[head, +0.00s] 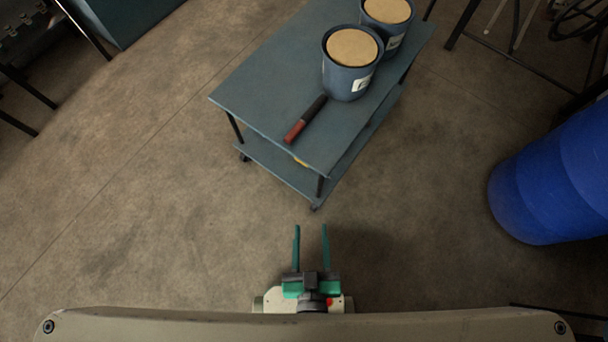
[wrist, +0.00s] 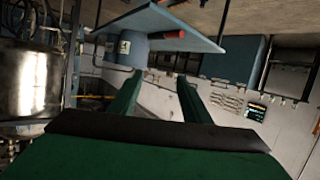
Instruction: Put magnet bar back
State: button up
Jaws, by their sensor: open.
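The magnet bar, a short rod with a dark half and a red half (head: 305,120), lies on the top shelf of a blue-grey cart (head: 250,99), near its front edge. Its red end also shows in the wrist view (wrist: 168,34), at the edge of the cart top (wrist: 190,20). My gripper (head: 311,228) is open and empty, with two parallel green fingers pointing toward the cart. It is in front of the cart, apart from it and from the bar. In the wrist view the fingers (wrist: 158,80) stand spread with nothing between them.
Two blue tubs with tan tops, a nearer one (head: 350,75) and a farther one (head: 387,12), stand on the cart beyond the bar. A blue drum (head: 555,180) stands at right. A shiny metal tank (wrist: 28,80) shows in the wrist view. The floor at left is clear.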

jog(key=shift+m+t, duration=0.4)
jog(key=s+r, duration=0.1)
jog(key=a+r, duration=0.1)
jog(key=r, duration=0.1)
jog(key=s+r, duration=0.1)
jog(key=shift+s+a+r, duration=0.25)
jog(key=shift+s+a, duration=0.1)
jog(key=c, duration=0.3)
jog(key=shift+w, duration=0.1)
